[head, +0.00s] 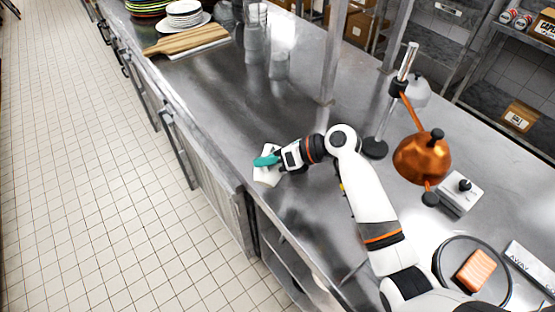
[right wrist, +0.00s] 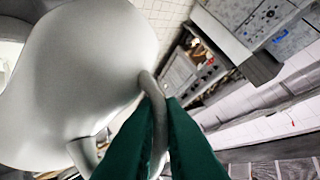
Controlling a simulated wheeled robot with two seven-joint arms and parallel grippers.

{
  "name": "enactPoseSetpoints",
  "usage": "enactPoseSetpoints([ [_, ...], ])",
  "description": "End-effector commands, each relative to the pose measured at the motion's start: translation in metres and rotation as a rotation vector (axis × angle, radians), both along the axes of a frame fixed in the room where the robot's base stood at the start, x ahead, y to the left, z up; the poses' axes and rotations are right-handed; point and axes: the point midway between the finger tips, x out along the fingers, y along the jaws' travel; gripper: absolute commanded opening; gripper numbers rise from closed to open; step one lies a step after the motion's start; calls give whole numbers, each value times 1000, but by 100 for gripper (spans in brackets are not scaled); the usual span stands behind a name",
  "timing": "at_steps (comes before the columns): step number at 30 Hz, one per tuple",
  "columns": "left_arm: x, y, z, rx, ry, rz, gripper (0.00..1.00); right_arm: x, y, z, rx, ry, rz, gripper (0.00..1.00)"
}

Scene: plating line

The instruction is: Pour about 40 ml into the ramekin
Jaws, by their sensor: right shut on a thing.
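My right gripper (head: 266,161), with teal fingers, is shut on the handle of a white jug (head: 268,178) near the counter's front edge. In the right wrist view the jug's smooth white body (right wrist: 80,70) fills the left side, and its curved handle passes between the green fingertips (right wrist: 160,98). I cannot tell how far the jug is tilted, whether it touches the counter, or what is in it. I cannot make out a ramekin in either view; the jug and gripper hide part of the counter there. My left gripper is not in view.
A copper heat lamp (head: 422,158) and a white knobbed box (head: 460,194) stand right of my arm. A dark plate (head: 447,262) holds a salmon-coloured block (head: 476,270). A wooden board (head: 187,41), white plates (head: 184,8) and clear containers (head: 256,45) are at the far end. The counter between is clear.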

Motion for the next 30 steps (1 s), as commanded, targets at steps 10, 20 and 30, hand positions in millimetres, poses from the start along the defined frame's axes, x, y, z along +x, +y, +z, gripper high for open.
enactPoseSetpoints([
  [10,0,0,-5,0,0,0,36,2,0,1,9,15,1,0],
  [20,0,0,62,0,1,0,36,-16,6,15,-72,-207,0,0],
  [30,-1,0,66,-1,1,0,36,-19,7,-5,-132,-383,-3,0],
])
